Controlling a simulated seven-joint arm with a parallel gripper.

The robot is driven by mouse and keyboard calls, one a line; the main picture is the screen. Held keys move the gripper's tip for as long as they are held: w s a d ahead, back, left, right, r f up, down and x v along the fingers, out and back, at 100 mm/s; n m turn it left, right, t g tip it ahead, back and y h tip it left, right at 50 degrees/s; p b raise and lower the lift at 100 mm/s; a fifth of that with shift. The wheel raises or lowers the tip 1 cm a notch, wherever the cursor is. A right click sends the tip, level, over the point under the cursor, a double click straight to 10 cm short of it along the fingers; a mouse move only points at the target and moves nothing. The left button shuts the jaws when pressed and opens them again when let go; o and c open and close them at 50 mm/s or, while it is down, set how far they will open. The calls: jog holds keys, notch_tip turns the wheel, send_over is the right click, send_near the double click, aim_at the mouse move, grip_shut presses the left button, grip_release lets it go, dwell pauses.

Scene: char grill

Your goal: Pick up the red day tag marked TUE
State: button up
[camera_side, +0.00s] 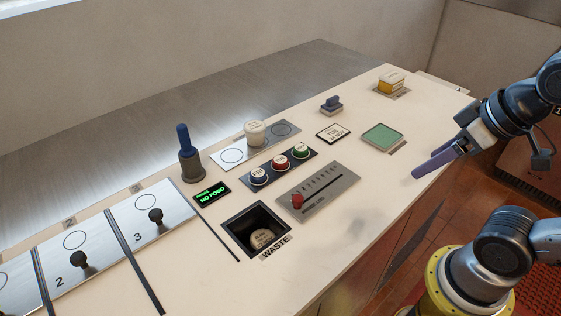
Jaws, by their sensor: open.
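The red day tag (280,163) is a short round piece with a pale top. It stands in the middle of a dark strip, between a blue tag (258,176) and a green tag (301,150). The lettering on its top is too small to read. My gripper (419,174) is at the right, above the counter's front edge. It is open and empty, with purple fingers, well apart from the red tag.
A slider panel (318,191) with a red knob lies in front of the tags. Nearby are a waste opening (236,223), a small framed card (333,133), a green pad (382,137) and a blue-handled tool (186,150). Bare counter lies between the slider panel and my gripper.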

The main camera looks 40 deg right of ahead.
dwell(0.3)
jog(key=w+a+r+n+y, duration=0.1)
jog(key=w+a+r+n, duration=0.2)
jog(key=w+r+n, duration=0.15)
jog(key=n+g+y, duration=0.1)
jog(key=n+y, duration=0.2)
jog(key=n, duration=0.2)
send_over(281, 159)
jog(key=s+d, duration=0.2)
jog(key=s, duration=0.1)
jog(key=shift+m, duration=0.25)
jog(key=f, duration=1.4)
jog(key=shift+d, duration=0.2)
jog(key=shift+x, duration=2.95)
